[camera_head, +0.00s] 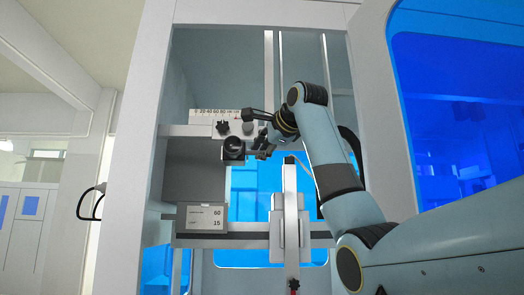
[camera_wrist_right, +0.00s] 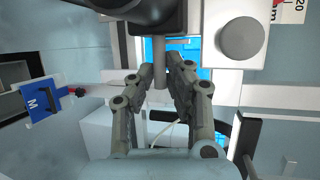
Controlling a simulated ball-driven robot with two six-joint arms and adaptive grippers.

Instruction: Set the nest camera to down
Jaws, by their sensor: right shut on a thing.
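The nest camera (camera_head: 233,148) shows in the head view as a dark round barrel below a white block (camera_head: 236,129) with a black knob (camera_head: 222,127) and a grey knob (camera_head: 249,128). My right gripper (camera_head: 264,134) is just to the right of this block. In the right wrist view, my gripper's fingers (camera_wrist_right: 160,74) are shut on a grey rod (camera_wrist_right: 159,55) that hangs from a dark body (camera_wrist_right: 158,18). The grey knob (camera_wrist_right: 241,40) is beside it. I cannot tell from these views which way the camera is set. My left gripper is not in view.
A white ruler scale (camera_head: 214,115) runs along the rail above the block. A small display (camera_head: 202,218) reading 60 and 15 stands below. A vertical grey post (camera_head: 290,210) is below my arm. The white frame (camera_head: 145,130) bounds the opening on the left.

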